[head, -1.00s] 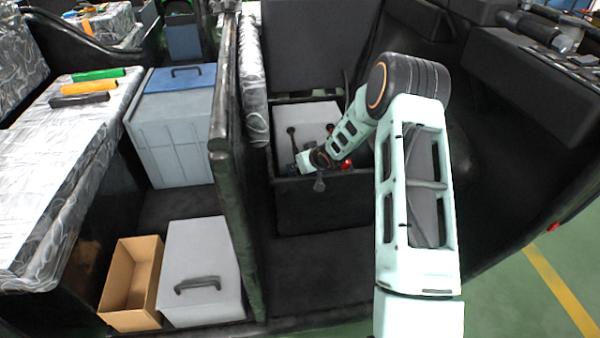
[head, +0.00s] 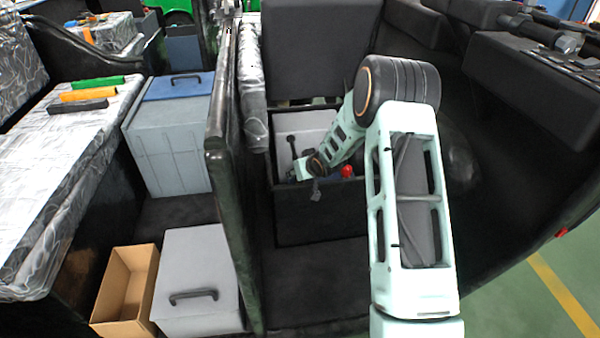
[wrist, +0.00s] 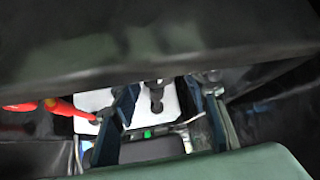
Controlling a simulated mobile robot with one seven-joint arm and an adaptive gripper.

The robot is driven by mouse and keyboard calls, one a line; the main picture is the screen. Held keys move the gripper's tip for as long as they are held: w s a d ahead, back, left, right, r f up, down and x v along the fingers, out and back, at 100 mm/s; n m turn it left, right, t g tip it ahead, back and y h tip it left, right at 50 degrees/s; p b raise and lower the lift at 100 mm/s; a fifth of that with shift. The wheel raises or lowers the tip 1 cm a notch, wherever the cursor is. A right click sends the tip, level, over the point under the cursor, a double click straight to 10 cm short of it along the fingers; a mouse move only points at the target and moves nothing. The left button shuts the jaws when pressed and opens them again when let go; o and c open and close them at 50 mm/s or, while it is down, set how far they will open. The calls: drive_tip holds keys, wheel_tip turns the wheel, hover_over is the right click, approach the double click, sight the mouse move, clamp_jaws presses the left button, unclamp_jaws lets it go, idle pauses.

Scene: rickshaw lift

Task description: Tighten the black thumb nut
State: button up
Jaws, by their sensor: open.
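My gripper (wrist: 162,92) is open, with its two blue-grey fingers spread over a white surface (wrist: 93,100) in the wrist view. A black knobbed part (wrist: 156,98), which may be the thumb nut, shows between the fingers; I cannot tell whether they touch it. In the head view my gripper (head: 308,178) is down at the front of an open black box (head: 320,222) with a pale panel inside. A dark upright handle-like part (head: 292,146) stands beside the gripper there. The fingertips are too small to make out in the head view.
A red tool (wrist: 50,105) lies left of the fingers; a red part (head: 347,171) also shows right of my gripper. A dark wide edge (wrist: 150,50) crosses the wrist view. A black partition (head: 222,170) stands left, with a grey lidded box (head: 200,265) and cardboard box (head: 125,290) beyond.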

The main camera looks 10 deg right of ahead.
drive_tip(key=shift+r, duration=0.1)
drive_tip(key=v, duration=1.2)
